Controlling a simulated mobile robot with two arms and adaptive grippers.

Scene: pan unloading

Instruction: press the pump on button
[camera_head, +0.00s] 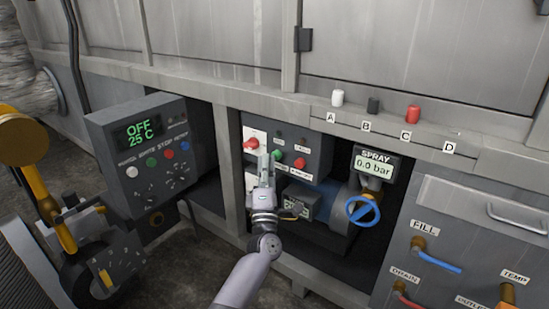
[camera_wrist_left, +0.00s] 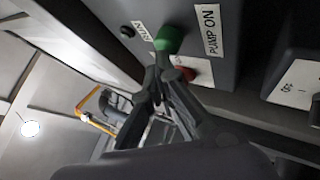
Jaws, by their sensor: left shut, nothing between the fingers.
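The green pump on button (camera_wrist_left: 169,39) sticks out of a grey panel beside a white "PUMP ON" label in the left wrist view. It also shows in the head view (camera_head: 277,155), just right of my fingertips. My left gripper (camera_head: 263,160) is shut and empty, pointing at the panel. In the left wrist view its fingertips (camera_wrist_left: 162,62) overlap the near edge of the green button. I cannot tell whether they touch it. My right gripper is not in view.
A red button (camera_head: 299,163) sits right of the green one. A larger red knob (camera_head: 251,143) is on a white plate to the left. A blue valve wheel (camera_head: 362,210) and spray display (camera_head: 375,165) are at right. A control box (camera_head: 146,150) stands at left.

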